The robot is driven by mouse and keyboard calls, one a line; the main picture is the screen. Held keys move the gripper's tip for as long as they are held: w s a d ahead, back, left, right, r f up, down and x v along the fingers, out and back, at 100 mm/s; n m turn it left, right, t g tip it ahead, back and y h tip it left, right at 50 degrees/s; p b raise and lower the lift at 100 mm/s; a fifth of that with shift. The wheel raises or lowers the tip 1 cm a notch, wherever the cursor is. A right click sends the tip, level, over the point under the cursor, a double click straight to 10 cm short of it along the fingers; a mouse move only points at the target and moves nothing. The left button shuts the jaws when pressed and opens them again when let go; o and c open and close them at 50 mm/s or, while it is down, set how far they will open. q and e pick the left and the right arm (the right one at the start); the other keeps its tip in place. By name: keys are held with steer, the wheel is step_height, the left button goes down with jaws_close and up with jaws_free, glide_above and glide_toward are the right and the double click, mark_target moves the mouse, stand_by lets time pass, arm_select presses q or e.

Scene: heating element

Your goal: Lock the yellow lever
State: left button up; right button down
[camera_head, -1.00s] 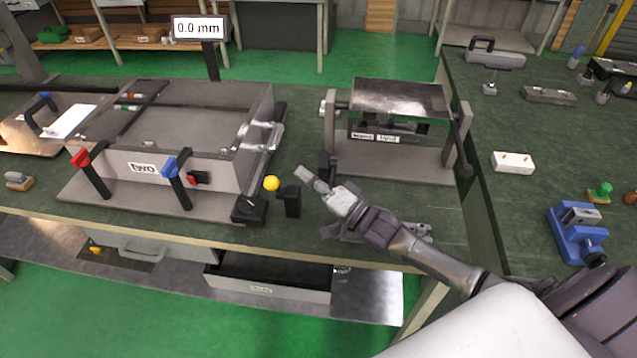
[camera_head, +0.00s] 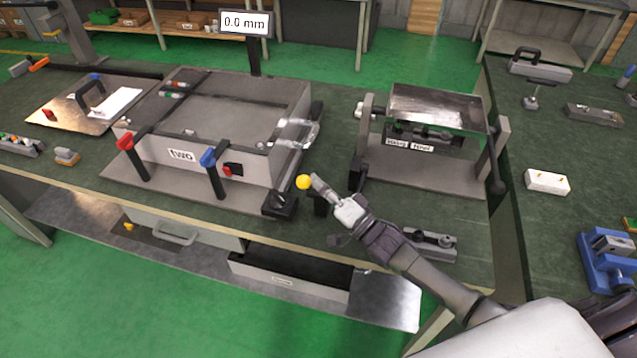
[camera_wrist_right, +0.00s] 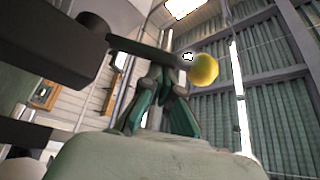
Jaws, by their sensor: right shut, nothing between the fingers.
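The yellow ball knob of the lever (camera_head: 304,182) stands at the front right of the box labelled "two", next to a small black block. It also shows large in the right wrist view (camera_wrist_right: 204,69), on a dark arm. My right gripper (camera_head: 317,180) is shut and empty, with its tips just right of the knob. In the right wrist view the closed fingers (camera_wrist_right: 165,85) are just left of and below the knob. I cannot tell whether they touch it. My left gripper is not in view.
The box labelled "two" (camera_head: 182,155) has a red-handled clamp (camera_head: 125,141) and a blue-handled clamp (camera_head: 208,157) at its front. A metal stand with a tilted plate (camera_head: 437,106) is behind my right gripper. A blue vise (camera_head: 610,255) sits on the right table.

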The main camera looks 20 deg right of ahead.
steer(key=f+n+y+b, duration=0.1)
steer(key=s+n+b, duration=0.1)
steer(key=n+b, duration=0.1)
steer(key=shift+s+a+f+y, duration=0.1)
steer(key=shift+a+f+y, duration=0.25)
steer(key=shift+a+y, duration=0.05)
steer(key=shift+s+a, duration=0.2)
steer(key=shift+s, duration=0.15)
steer(key=shift+r, duration=0.1)
step_height(320, 180, up, 10)
